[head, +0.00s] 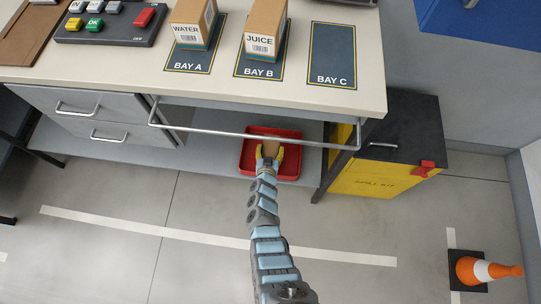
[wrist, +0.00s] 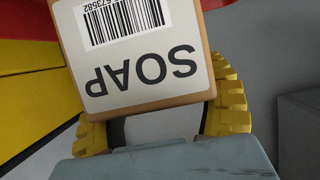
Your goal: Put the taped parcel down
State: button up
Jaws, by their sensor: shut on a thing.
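A brown cardboard parcel with a white SOAP label and barcode (wrist: 140,45) fills the top of the wrist view, its text upside down. My gripper (wrist: 165,118) has its yellow ribbed fingers shut on it, one at each side. In the head view my gripper (head: 269,153) is at the red tray (head: 288,173) on the shelf under the bench, with the small brown top of the parcel (head: 271,146) between its fingers. I cannot tell whether the parcel's underside touches the tray. No tape shows on the visible faces.
A towel rail-like bar (head: 250,133) runs along the bench front just above my gripper. A yellow spill kit cabinet (head: 375,183) stands right of the shelf. On the bench, the WATER box (head: 191,32) is on bay A, the JUICE box (head: 262,45) on bay B; bay C (head: 332,50) is empty.

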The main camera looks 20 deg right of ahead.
jog(key=shift+f+b, duration=1.5)
jog(key=shift+f, duration=0.65)
jog(key=shift+f, duration=0.15)
jog(key=o, duration=1.3)
jog(key=shift+c, duration=0.2)
jog(key=shift+s+a+r+p, duration=0.2)
jog(key=shift+s+r+p, duration=0.15)
jog(key=shift+r+p, duration=0.1)
jog(key=p+v, duration=0.5)
jog(key=v, duration=0.6)
